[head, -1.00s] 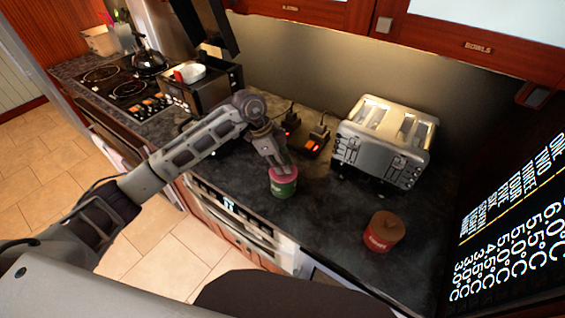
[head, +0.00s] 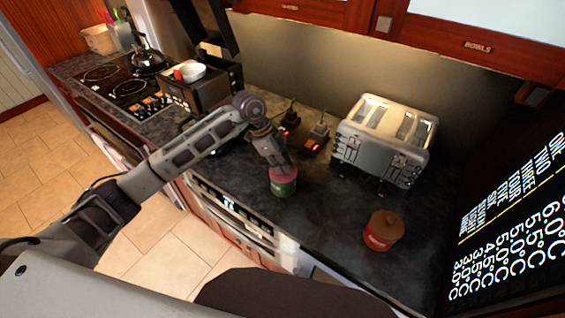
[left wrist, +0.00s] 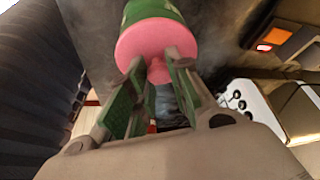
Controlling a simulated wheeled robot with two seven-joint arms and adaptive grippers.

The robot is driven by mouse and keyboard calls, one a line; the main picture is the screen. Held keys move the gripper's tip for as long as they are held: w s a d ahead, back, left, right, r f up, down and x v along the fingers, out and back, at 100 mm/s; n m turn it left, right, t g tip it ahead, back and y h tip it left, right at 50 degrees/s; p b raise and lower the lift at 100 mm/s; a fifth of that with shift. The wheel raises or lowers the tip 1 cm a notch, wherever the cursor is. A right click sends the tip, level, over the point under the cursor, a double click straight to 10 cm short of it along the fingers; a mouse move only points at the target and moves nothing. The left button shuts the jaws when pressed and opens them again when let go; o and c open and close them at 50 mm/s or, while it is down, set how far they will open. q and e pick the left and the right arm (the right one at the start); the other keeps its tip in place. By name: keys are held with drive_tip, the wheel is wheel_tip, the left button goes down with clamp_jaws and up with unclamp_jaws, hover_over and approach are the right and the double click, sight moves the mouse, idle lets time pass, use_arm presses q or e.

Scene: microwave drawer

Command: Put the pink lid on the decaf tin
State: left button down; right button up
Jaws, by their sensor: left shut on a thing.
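The pink lid (head: 277,173) is on top of a green tin (head: 284,188), which stands upright near the front edge of the counter. In the left wrist view, the pink lid (left wrist: 140,40) meets the green tin (left wrist: 158,8) with no clear gap. Its pink knob (left wrist: 158,72) is between the fingers of my left gripper (head: 282,165). My left gripper is shut on this knob and points down from above. The tin's label is too small to read. My right gripper is out of view.
A red tin with a brown lid (head: 383,231) stands at the right. A silver toaster (head: 385,140) is behind, with small dark devices (head: 316,136) to its left. The dark counter (head: 325,210) between the two tins is clear.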

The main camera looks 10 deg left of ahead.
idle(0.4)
use_arm(q)
drive_tip(key=c, duration=1.2)
unclamp_jaws()
drive_tip(key=shift+o, duration=0.4)
drive_tip(key=o, duration=0.4)
drive_tip(key=shift+r, duration=0.1)
drive_tip(key=shift+r+p, duration=1)
drive_tip(key=shift+r, duration=2.4)
